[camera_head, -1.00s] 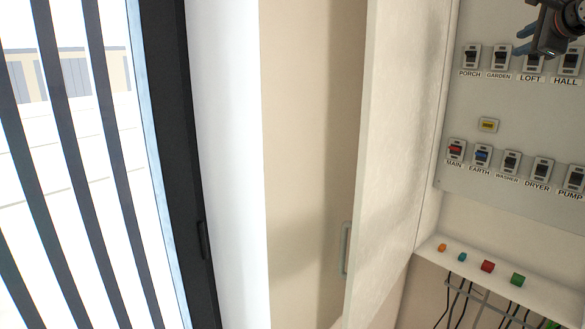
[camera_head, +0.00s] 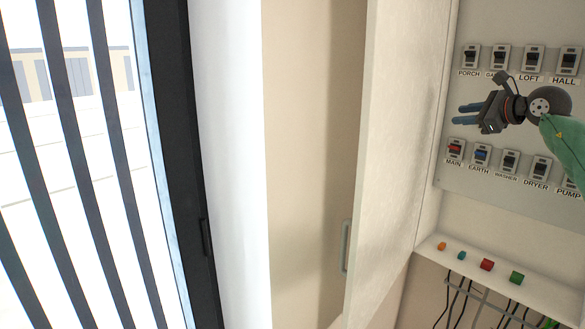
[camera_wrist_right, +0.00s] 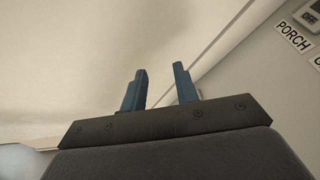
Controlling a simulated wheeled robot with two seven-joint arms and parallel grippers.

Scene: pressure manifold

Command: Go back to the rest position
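My right gripper (camera_head: 466,114) is in front of the grey switch panel (camera_head: 455,178) at the right of the head view, between its upper and lower switch rows. Its blue fingers point left. In the right wrist view the two fingers (camera_wrist_right: 160,90) stand apart with nothing between them, so it is open and empty. A pale surface fills the view beyond them, and the PORCH label (camera_wrist_right: 293,37) shows at the right edge. The gripper hides part of the panel's middle and part of the GARDEN label. My left gripper is not in view.
An open cabinet door (camera_head: 395,150) stands just left of the panel. A shelf (camera_head: 540,296) below carries several small coloured blocks, with cables hanging underneath. A tall dark frame (camera_head: 178,150) and a barred window are at the left.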

